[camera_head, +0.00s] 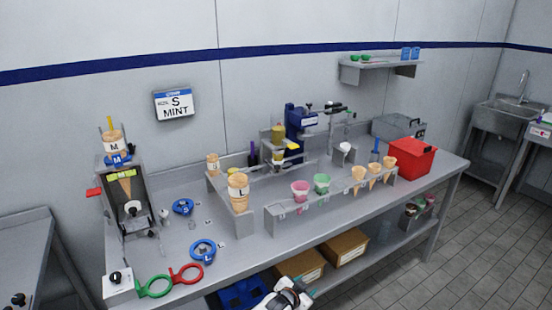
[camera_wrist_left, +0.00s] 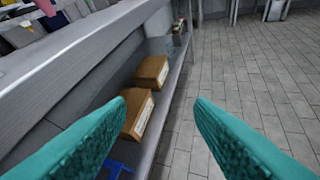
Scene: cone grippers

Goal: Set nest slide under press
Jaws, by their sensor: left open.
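A blue upright machine (camera_head: 296,121) with a dark lever stands at the back middle of the steel bench; it looks like the press. A small grey fixture with a yellowish cup (camera_head: 278,133) is just left of it. I cannot tell the nest slide apart there, or whether it is under the press. At the bench's left end, a grey stand (camera_head: 124,205) holds a cone and blue M rings. My left gripper (camera_head: 290,296) is low in front of the bench, well away from both. Its teal fingers (camera_wrist_left: 160,108) are apart and empty in the left wrist view. My right gripper is out of view.
Cones and pink and green cups stand in a front rack (camera_head: 328,205). A red box (camera_head: 412,158) is at the right. Blue S (camera_head: 183,207) and L (camera_head: 203,251) rings and green and red rings lie front left. Cardboard boxes (camera_head: 346,246) sit on the lower shelf.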

